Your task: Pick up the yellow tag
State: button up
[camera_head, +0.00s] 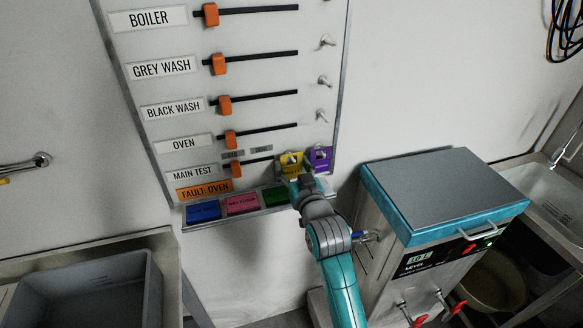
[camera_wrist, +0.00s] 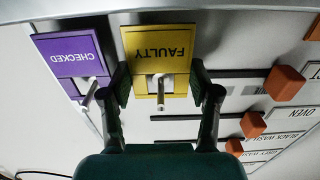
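The yellow tag, marked FAULTY, shows upside down in the wrist view (camera_wrist: 160,62) and on the lower part of the panel in the head view (camera_head: 291,158). A metal peg sticks out through its slot. My gripper (camera_wrist: 160,88) is open, with one finger on each side of the tag. I cannot tell whether either finger touches it. In the head view my gripper (camera_head: 300,182) is just below the tag and covers its lower edge. The purple CHECKED tag (camera_wrist: 72,58) hangs on its own peg close beside my gripper's left finger in the wrist view.
Orange sliders (camera_head: 224,105) and metal toggles (camera_head: 325,80) line the panel. Blue, pink and green blocks (camera_head: 242,204) sit on a ledge below. A grey bin (camera_head: 85,290) is at lower left.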

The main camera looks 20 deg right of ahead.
dwell(0.3)
jog(key=shift+s+r, duration=0.1)
jog(key=shift+r, duration=0.7)
jog(key=s, duration=1.8)
jog(key=shift+w, duration=0.15)
